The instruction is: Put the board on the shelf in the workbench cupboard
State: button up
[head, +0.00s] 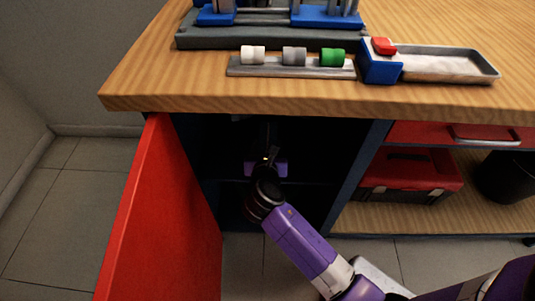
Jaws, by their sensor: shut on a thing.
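The workbench cupboard (208,145) is open, and its inside is very dark. Its shelf (312,183) shows as a faint edge across the opening, about halfway down. My gripper (265,150) is inside the cupboard, above the level of the shelf edge, pointing inward. It is shut on the board, which is almost lost in the dark beyond the purple gripper body. I cannot tell whether the board touches the shelf.
The red cupboard door (160,220) stands open at the left. The wooden benchtop (200,85) overhangs the opening. On it are a grey strip with three rolls (290,69) and a metal tray (450,65). A red toolbox (410,175) sits in the right bay.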

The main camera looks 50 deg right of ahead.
notch_tip(320, 180, down, 3)
jog(key=shift+f+b, duration=0.1)
jog(key=shift+b, duration=0.45)
jog(key=o, duration=1.6)
